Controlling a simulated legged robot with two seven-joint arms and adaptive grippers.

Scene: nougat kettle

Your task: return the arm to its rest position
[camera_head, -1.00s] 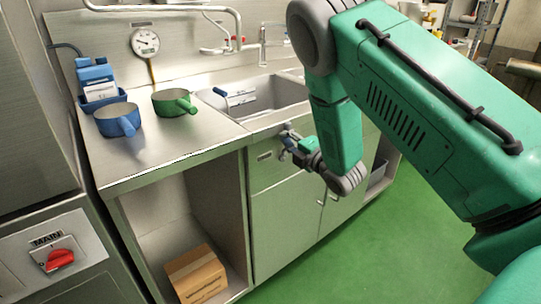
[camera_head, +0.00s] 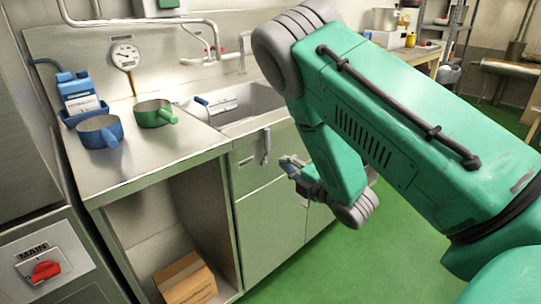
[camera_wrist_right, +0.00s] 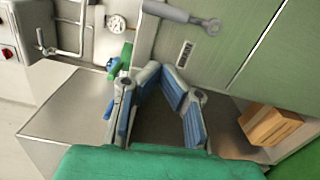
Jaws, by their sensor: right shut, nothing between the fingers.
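My right arm (camera_head: 375,120) reaches in from the right side of the head view, its forearm bent down in front of the steel cabinet. My right gripper (camera_head: 286,162) is shut and empty, in the air before the cabinet front. It also shows in the wrist view (camera_wrist_right: 160,108), with blue finger pads. My left gripper is not in view.
The sink (camera_head: 245,105) lies behind my arm. A grey handle (camera_head: 266,147) sits near my gripper. A cardboard box (camera_head: 186,282) stands in the open bay.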

